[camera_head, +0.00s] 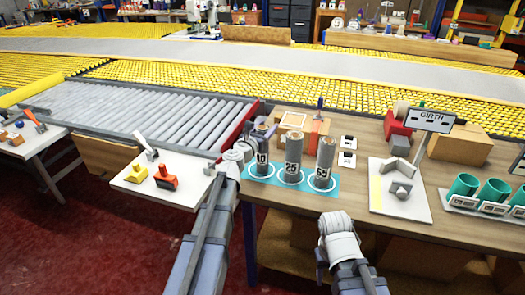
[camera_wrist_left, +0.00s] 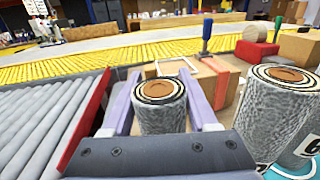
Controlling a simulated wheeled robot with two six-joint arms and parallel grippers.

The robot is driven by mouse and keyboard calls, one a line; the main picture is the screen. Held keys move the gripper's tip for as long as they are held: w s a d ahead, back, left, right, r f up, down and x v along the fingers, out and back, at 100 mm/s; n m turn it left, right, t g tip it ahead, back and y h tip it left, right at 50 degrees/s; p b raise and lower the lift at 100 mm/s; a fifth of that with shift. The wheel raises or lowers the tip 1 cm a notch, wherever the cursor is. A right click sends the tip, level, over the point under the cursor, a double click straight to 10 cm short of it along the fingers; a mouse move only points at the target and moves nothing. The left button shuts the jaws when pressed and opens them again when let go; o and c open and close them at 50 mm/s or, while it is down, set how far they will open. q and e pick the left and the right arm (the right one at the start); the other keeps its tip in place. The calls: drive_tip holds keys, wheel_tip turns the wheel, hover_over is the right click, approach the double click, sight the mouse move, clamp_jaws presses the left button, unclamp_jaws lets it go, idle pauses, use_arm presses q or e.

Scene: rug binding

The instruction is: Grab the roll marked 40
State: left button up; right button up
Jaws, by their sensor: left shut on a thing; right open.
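Three grey rolls stand upright on a teal mat (camera_head: 332,190) on the wooden table. The leftmost roll, whose partly covered label looks like 40 (camera_head: 262,155), is between my left gripper's fingers. The roll marked 25 (camera_head: 292,160) is in the middle and the roll marked 65 (camera_head: 324,160) is on the right. My left gripper (camera_head: 246,150) is shut on the leftmost roll. In the left wrist view this roll (camera_wrist_left: 160,105) shows its layered top between the two fingers. My right gripper (camera_head: 338,222) is open and empty, in front of the table edge.
A red-edged roller conveyor (camera_head: 150,105) lies left of the rolls. A small white table (camera_head: 150,190) holds yellow and red tools. The GIRTH sign (camera_head: 433,118) and teal cups (camera_head: 495,190) stand to the right. A blue-handled tool (camera_wrist_left: 207,35) stands behind the rolls.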

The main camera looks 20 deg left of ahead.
use_arm(q)
clamp_jaws()
drive_tip(key=shift+r, duration=0.1)
